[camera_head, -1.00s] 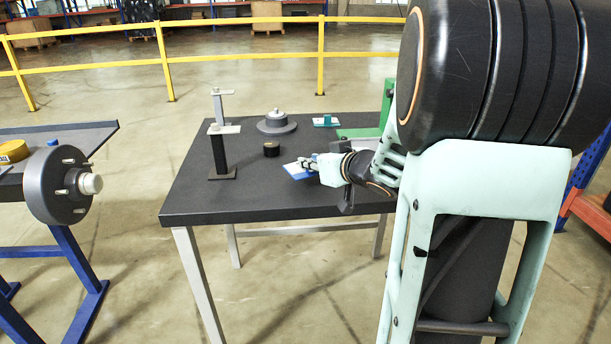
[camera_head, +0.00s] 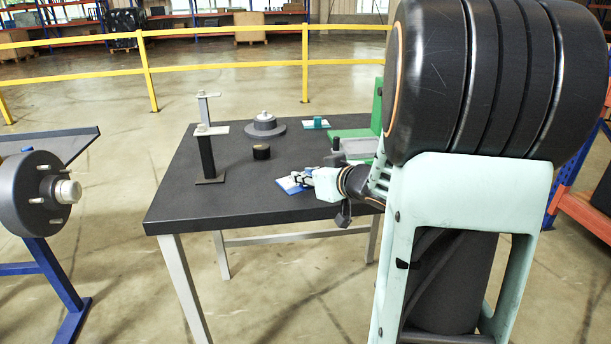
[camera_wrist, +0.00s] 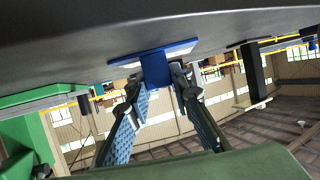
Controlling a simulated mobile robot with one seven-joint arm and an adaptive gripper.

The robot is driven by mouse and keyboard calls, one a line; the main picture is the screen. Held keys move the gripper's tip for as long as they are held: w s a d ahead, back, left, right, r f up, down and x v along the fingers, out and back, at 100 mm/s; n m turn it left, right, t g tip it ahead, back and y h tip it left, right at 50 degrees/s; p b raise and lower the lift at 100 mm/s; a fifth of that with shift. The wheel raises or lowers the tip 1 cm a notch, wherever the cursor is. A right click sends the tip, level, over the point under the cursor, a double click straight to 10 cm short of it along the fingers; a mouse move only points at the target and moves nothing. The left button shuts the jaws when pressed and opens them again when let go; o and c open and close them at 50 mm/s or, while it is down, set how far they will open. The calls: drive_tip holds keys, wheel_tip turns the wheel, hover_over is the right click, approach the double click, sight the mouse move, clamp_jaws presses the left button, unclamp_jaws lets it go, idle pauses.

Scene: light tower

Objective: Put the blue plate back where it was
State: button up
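The blue plate (camera_head: 289,187) is near the front edge of the dark table (camera_head: 225,202). In the wrist view, which is upside down, the plate shows as a thin blue-edged slab (camera_wrist: 183,49) with a blue block-like grip (camera_wrist: 155,70). My gripper (camera_head: 303,178) comes from the right. In the wrist view its two fingers (camera_wrist: 160,82) are on either side of the blue grip, close against it. Whether the plate touches the table is hard to tell.
A black cylinder (camera_head: 261,152) and a dark stand with a light top (camera_head: 206,155) are left of the plate. Behind are a round grey stepped part (camera_head: 265,124) and a teal-handled plate (camera_head: 316,123). A green fixture (camera_head: 352,133) is at the right. A hub assembly (camera_head: 38,195) is far left.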

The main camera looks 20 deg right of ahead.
drive_tip(key=o, duration=0.4)
drive_tip(key=shift+r, duration=0.1)
drive_tip(key=shift+s+r, duration=0.1)
drive_tip(key=shift+r, duration=0.15)
drive_tip(key=p+v, duration=0.4)
drive_tip(key=v, duration=0.7)
drive_tip(key=shift+s, duration=0.35)
drive_tip(key=shift+d, duration=0.1)
